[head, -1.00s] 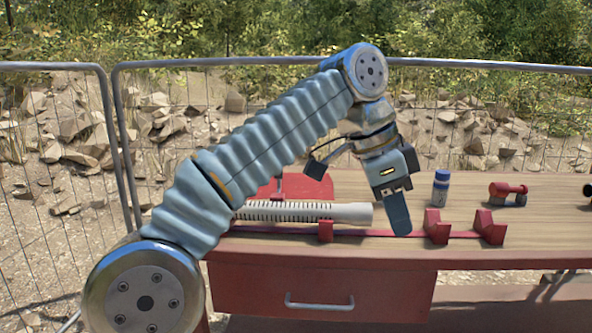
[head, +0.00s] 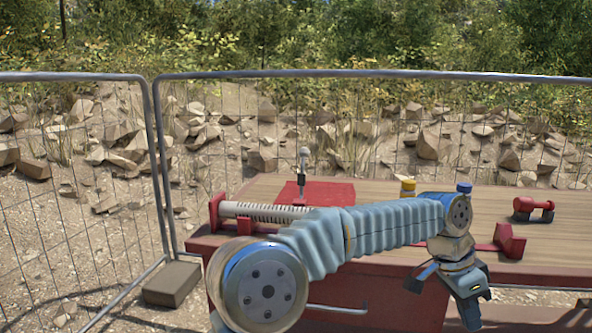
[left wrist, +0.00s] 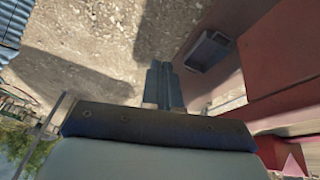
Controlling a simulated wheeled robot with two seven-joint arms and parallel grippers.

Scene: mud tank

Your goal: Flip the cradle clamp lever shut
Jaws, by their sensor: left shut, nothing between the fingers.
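An upright lever with a dark lower part and a grey top (head: 303,165) stands at the red plate (head: 335,192) at the back left of the table; I take it for the clamp lever, raised. A white slotted tube (head: 262,210) lies in a red cradle, whose left end bracket (head: 216,212) and right bracket (head: 510,241) show. My left arm hides the cradle's middle. My left gripper (head: 471,318) is shut and empty, pointing down in front of the table's front edge, apart from lever and cradle. Its closed fingers show in the left wrist view (left wrist: 160,85). My right gripper is out of view.
A yellow-topped container (head: 407,187), a blue-capped bottle (head: 464,187) and a red fitting (head: 533,208) stand on the table. The red table front has a drawer handle (head: 335,309). A wire fence (head: 380,130) runs behind. The back right tabletop is mostly clear.

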